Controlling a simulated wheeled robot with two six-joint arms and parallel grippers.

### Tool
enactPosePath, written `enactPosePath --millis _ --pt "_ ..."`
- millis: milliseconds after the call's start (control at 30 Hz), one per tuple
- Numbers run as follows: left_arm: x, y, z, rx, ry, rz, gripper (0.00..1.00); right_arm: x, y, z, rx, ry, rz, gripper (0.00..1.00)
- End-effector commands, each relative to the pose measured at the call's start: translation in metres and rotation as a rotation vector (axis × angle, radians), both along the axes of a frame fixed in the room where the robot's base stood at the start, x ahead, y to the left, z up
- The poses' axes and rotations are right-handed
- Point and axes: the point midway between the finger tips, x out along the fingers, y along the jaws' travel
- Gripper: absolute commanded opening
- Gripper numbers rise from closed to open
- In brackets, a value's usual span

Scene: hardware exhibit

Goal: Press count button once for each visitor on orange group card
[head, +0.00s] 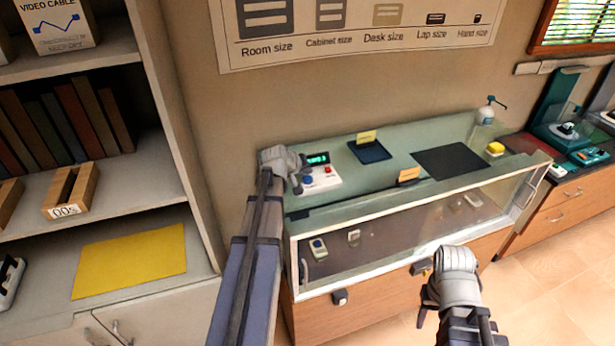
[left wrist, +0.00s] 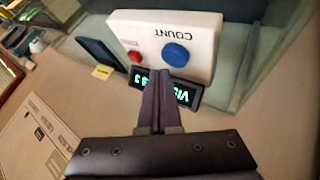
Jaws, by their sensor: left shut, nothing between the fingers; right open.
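A white count box (head: 325,183) with a blue button (head: 307,180) and a red button stands at the left of the glass-topped case. The left wrist view shows it upside down, with the word COUNT beside the blue button (left wrist: 176,54) and the red button (left wrist: 135,57). Its lit green display (head: 317,159) is partly covered by my fingers in the wrist view. My left gripper (left wrist: 158,72) is shut and empty, its tips near the blue button; contact is unclear. The orange card (head: 408,175) stands on the case's front; its writing is unreadable. My right gripper (head: 424,300) is open before the case.
A yellow card (head: 367,137) stands by a dark blue tray (head: 370,152). A black mat (head: 453,161), a yellow block (head: 495,148) and a pump bottle (head: 487,112) are further right. A shelf unit (head: 160,120) rises close on the left.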

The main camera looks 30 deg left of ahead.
Motion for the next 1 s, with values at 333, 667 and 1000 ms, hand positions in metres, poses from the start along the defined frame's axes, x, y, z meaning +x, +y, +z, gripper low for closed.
enactPosePath --millis 333,667,1000 --pt "0.000 0.000 0.005 0.000 0.000 0.000 0.00 0.000 0.000 0.005 0.000 0.000 0.000 0.50" --pt "0.000 0.000 0.036 0.000 0.000 0.000 0.00 0.000 0.000 0.036 0.000 0.000 0.000 0.50" --pt "0.000 0.000 0.050 0.000 0.000 0.000 0.00 0.000 0.000 0.050 0.000 0.000 0.000 0.50"
